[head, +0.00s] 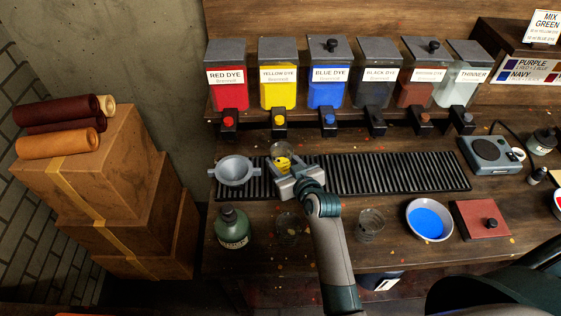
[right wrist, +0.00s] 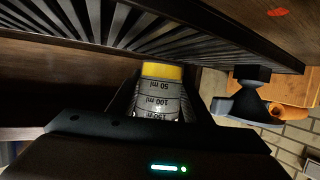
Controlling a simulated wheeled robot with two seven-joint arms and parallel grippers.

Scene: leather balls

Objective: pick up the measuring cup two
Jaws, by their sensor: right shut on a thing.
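A clear measuring cup (head: 281,150) with yellow dye in it is at the black slatted grate, just right of the grey funnel. My right gripper (head: 284,168) is shut on this cup, and its jaws hide part of it. In the right wrist view the cup (right wrist: 161,98) shows between the fingers, with black ml marks and a yellow band at its far end. Two more clear cups stand on the near bench, one left of my right arm (head: 287,226) and one right of it (head: 369,222). My left gripper is not in view.
The grey funnel (head: 235,170) is close to the held cup's left. Dye dispensers, including the yellow one (head: 278,85), line the back. A green bottle (head: 232,228), a bowl of blue (head: 429,219) and a scale (head: 491,154) stand around. The grate's right part (head: 400,172) is clear.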

